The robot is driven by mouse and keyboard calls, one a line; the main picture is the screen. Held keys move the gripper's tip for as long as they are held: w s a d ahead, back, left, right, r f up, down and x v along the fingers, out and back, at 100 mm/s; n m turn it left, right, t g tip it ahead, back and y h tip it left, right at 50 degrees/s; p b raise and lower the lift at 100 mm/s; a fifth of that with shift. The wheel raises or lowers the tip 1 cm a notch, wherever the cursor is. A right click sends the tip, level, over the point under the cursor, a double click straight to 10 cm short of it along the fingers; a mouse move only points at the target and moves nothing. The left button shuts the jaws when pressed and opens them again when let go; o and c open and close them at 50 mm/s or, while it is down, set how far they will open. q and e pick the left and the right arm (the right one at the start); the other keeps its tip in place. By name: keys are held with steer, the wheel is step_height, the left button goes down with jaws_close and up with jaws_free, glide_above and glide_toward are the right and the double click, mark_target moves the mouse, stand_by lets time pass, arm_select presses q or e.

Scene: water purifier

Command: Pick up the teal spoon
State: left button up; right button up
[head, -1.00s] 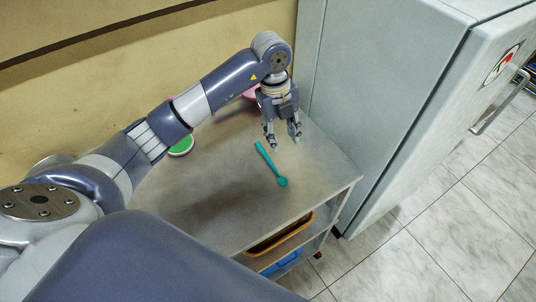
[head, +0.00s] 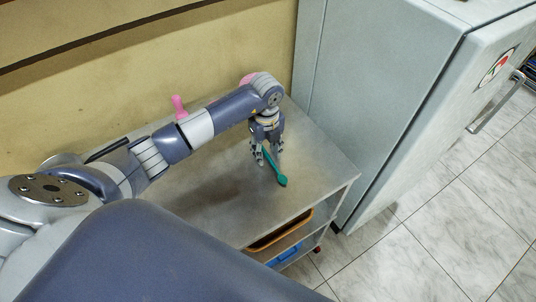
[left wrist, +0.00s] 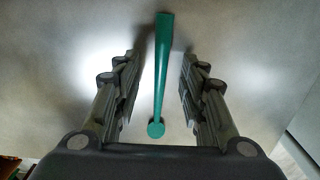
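The teal spoon (head: 274,171) lies on the grey top of the shelf unit (head: 222,205), in front of the refrigerator. My left gripper (head: 266,163) points down over the spoon's far end, which it partly hides in the head view. In the left wrist view the spoon (left wrist: 161,75) runs lengthwise between the two open fingers of the left gripper (left wrist: 159,95), with a gap on each side. The fingers do not touch it there. My right gripper is not in view.
The tall grey refrigerator (head: 390,90) stands close on the right of the shelf unit. A pink object (head: 179,106) shows behind my left arm. An orange tray (head: 278,232) and a blue item (head: 287,253) sit on shelves below. The wall is behind.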

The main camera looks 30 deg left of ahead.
arm_select(q)
steer(key=shift+f, duration=0.2)
steer(key=c, duration=0.9)
steer(key=shift+r, duration=0.1)
